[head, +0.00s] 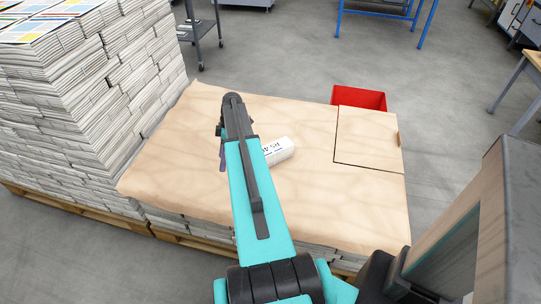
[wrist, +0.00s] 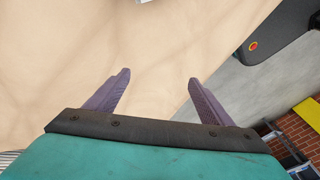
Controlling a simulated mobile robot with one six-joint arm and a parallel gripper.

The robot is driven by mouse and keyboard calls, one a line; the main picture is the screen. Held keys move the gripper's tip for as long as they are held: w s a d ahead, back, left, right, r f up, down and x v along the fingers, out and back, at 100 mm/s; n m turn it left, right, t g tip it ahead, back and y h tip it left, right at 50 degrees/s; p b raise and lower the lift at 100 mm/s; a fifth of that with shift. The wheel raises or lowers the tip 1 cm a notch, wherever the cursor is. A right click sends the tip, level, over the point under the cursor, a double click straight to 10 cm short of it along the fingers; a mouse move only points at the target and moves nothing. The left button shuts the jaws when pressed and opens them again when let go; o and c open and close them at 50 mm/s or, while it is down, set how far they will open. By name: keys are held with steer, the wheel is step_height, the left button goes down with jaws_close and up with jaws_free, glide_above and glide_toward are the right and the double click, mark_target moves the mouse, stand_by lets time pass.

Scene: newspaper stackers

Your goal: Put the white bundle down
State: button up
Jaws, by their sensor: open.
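The white bundle (head: 280,151) lies on the tan sheet (head: 320,205) that covers a low pallet stack. Dark print shows on its top, and my arm hides its left end in the head view. My gripper (wrist: 158,77) is open in the wrist view, with two purple fingers spread apart and nothing between them. In the head view one purple finger shows just left of my arm, and the arm hides the rest. A sliver of something white shows at the top edge of the wrist view; I cannot tell if it is the bundle.
Tall newspaper stacks (head: 85,90) stand on a pallet at the left. A tan square panel (head: 368,138) lies at the right of the sheet, with a red bin (head: 359,98) behind it. The sheet around the bundle is clear. Grey floor lies beyond.

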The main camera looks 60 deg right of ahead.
steer(key=s+d+r+n+t, duration=0.15)
steer(key=s+d, duration=0.45)
steer(key=d, duration=0.6)
steer(key=n+t+y, duration=0.1)
steer(key=n, duration=0.2)
glide_toward(271, 149)
steer(key=shift+w+a+f, duration=0.15)
steer(key=shift+w+f, duration=0.2)
steer(key=shift+w, duration=0.1)
steer(key=shift+s+d+r, duration=0.1)
steer(key=shift+s+d, duration=0.2)
steer(key=shift+s, duration=0.1)
steer(key=shift+p+x, duration=0.45)
steer(key=shift+x, duration=3.9)
steer(key=shift+w+a, duration=0.1)
steer(key=shift+a, duration=0.15)
steer(key=shift+p+x, duration=0.55)
steer(key=shift+x, duration=1.9)
